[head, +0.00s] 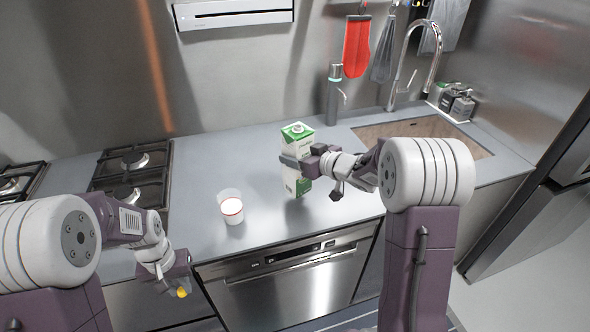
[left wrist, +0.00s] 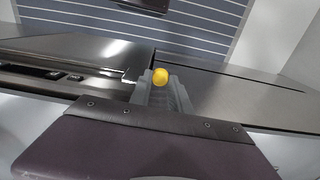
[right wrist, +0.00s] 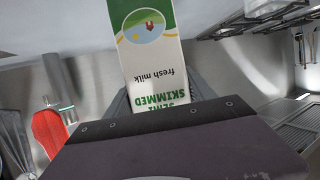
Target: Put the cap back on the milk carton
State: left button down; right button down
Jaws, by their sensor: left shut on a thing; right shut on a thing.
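The milk carton (head: 297,134) is green and white and stands upright, at or just above the counter; I cannot tell which. My right gripper (head: 300,163) is shut on its middle from the right side. The carton's printed face (right wrist: 150,60) fills the middle of the right wrist view. The yellow cap (head: 182,292) is held in my left gripper (head: 178,284), low in front of the counter's front edge. The cap (left wrist: 160,75) also shows between the left fingertips in the left wrist view. The carton's opening is too small to make out.
A white cup (head: 232,211) of milk stands on the counter (head: 262,193) between my two grippers. A gas hob (head: 130,165) is at the left, a sink (head: 425,128) and tap at the back right. A small dispenser (head: 334,95) stands behind the carton.

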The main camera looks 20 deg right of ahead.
jog(key=shift+w+a+f, duration=0.25)
jog(key=shift+w+a, duration=0.05)
jog(key=shift+w, duration=0.05)
jog(key=shift+f+b, duration=0.55)
jog(key=shift+f, duration=1.45)
jog(key=shift+s+f, duration=0.1)
jog(key=shift+c, duration=1.6)
grip_release()
